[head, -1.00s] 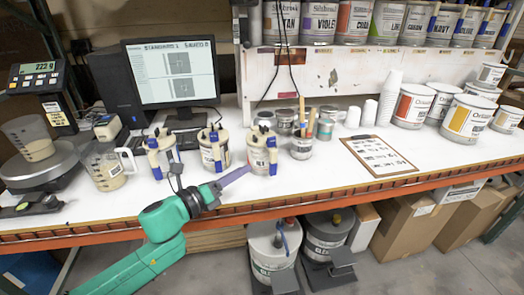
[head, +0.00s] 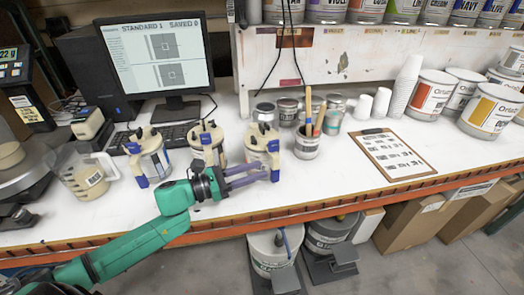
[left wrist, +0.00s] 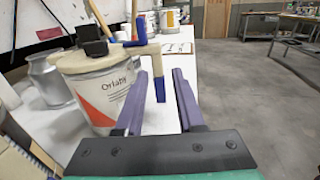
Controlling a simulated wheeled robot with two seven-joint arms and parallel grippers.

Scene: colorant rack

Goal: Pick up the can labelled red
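My left gripper (head: 258,172) reaches over the bench's front edge to the rightmost of three cream-lidded cans with blue-tipped clamps. In the left wrist view, its two purple fingers (left wrist: 158,100) are apart. This can (head: 262,146) also shows in the left wrist view (left wrist: 98,92), with an orange-red triangle on its label, left of the fingers. A blue clamp tip (left wrist: 160,88) shows between the fingers; whether they touch it is unclear. I cannot read "red" on any can. A can with a red label (head: 432,94) stands at the back right. My right gripper is not seen.
Two similar clamped cans (head: 208,146) and (head: 149,156) stand to the left. A cup of brushes (head: 306,146) and a clipboard (head: 394,154) are to the right. A jug (head: 84,176) is at the far left. The white bench (head: 340,182) has bare room in front.

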